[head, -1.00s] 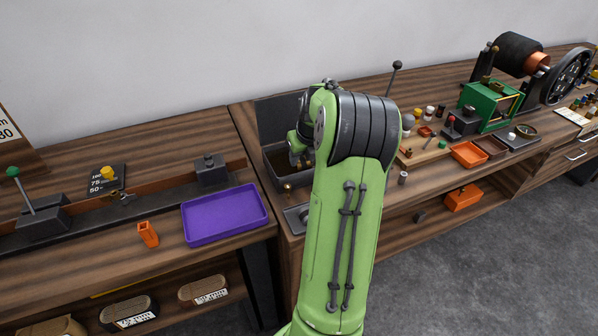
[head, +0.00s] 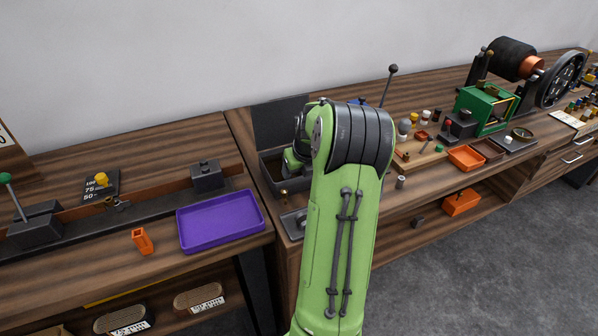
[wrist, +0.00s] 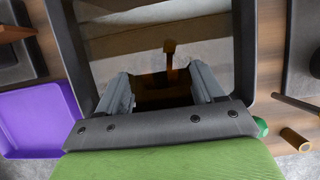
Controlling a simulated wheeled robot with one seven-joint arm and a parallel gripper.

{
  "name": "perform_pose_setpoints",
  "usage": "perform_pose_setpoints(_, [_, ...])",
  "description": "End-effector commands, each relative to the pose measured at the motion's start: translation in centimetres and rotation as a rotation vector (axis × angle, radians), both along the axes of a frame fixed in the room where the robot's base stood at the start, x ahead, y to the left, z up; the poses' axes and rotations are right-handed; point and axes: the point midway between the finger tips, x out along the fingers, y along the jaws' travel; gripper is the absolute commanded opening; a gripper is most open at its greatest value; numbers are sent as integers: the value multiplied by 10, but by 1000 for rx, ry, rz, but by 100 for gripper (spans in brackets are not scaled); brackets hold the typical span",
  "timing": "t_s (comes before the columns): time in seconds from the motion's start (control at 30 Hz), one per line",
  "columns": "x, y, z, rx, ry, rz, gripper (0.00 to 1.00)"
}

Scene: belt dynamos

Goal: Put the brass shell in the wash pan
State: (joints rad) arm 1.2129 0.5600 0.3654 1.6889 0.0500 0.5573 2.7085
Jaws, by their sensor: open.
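The wash pan appears to be the dark open-topped box (head: 270,165) with a raised back panel, partly hidden by my arm. In the wrist view its grey wall (wrist: 243,50) surrounds a pale, shiny inside. My gripper (wrist: 160,80) is open over or inside this box. A dark brown shape with an amber upright piece (wrist: 170,58) shows between and beyond the fingers. I cannot tell whether it is the brass shell. A small tan-brown cylinder (wrist: 295,139) lies outside the box, lower right in the wrist view. My arm hides the fingers in the head view.
A purple tray (head: 220,222) and an orange holder (head: 142,240) are on the left bench. A black-knobbed lever (head: 390,82) rises right of the box. Small parts, an orange tray (head: 466,158) and a green machine (head: 487,108) crowd the right bench.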

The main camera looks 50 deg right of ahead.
Motion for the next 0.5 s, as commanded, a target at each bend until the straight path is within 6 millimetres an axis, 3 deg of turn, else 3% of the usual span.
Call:
perform_pose_setpoints(0.13, [-7,3,24,-4,-2,-1,67])
perform_pose_setpoints(0.4, [-31,17,91,-5,-2,-2,67])
perform_pose_setpoints(0.5, [-36,21,106,-2,-1,-2,67])
